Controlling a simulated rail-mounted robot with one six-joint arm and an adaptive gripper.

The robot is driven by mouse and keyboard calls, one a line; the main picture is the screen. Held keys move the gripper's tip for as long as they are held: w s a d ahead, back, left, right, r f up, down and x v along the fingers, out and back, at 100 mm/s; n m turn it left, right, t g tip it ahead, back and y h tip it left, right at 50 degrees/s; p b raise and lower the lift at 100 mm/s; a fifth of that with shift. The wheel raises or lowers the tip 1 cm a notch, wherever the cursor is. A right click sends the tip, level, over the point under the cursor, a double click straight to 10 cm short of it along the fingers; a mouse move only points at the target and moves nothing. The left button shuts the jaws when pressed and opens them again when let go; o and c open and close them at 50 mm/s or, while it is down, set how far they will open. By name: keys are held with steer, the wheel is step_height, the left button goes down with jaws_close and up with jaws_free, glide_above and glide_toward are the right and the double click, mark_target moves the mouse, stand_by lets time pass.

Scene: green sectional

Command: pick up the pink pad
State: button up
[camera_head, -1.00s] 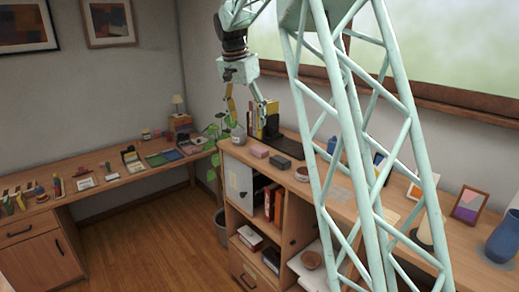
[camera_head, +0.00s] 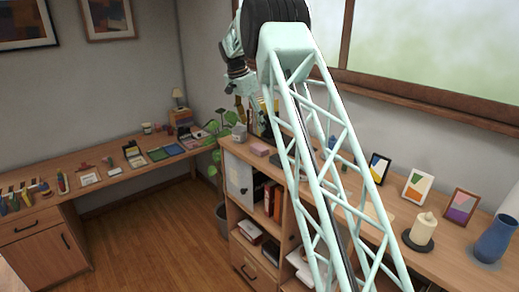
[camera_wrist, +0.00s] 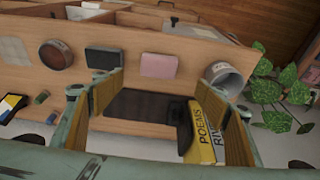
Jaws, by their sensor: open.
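The pink pad (camera_head: 259,149) lies on the wooden shelf top near its left end. In the wrist view the pink pad (camera_wrist: 158,66) lies flat beyond the fingertips, between a dark block (camera_wrist: 103,58) and a grey-white pot (camera_wrist: 228,77). My gripper (camera_wrist: 160,84) is open and empty, its yellow-faced fingers spread wide above a black base (camera_wrist: 140,104). In the head view my gripper (camera_head: 252,108) hangs above the back of the shelf top, apart from the pad and partly hidden by my arm.
A yellow poetry book (camera_wrist: 208,125) stands close to the right finger. A round bowl (camera_wrist: 56,54) lies beyond the left finger. A leafy plant (camera_head: 213,150) stands at the shelf's left end. Picture frames, a candle (camera_head: 424,225) and a blue vase (camera_head: 496,238) occupy the right part.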

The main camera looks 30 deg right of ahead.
steer(key=shift+w+d+f, duration=0.1)
steer(key=shift+f, duration=0.05)
stand_by(0.3)
glide_above(259, 147)
steer(key=a, duration=0.1)
steer(key=shift+w+a+f+p, duration=0.1)
steer(key=shift+f+p, duration=0.1)
steer(key=shift+f, duration=1.85)
steer(key=shift+a+f+p, duration=0.1)
steer(key=shift+f+p, duration=0.1)
steer(key=shift+f, duration=1.8)
steer(key=shift+f, duration=0.1)
steer(key=shift+p+x, duration=0.6)
steer(key=shift+x, duration=1.9)
steer(key=shift+d, duration=0.1)
steer(key=shift+c, duration=0.7)
steer(key=c, duration=0.7)
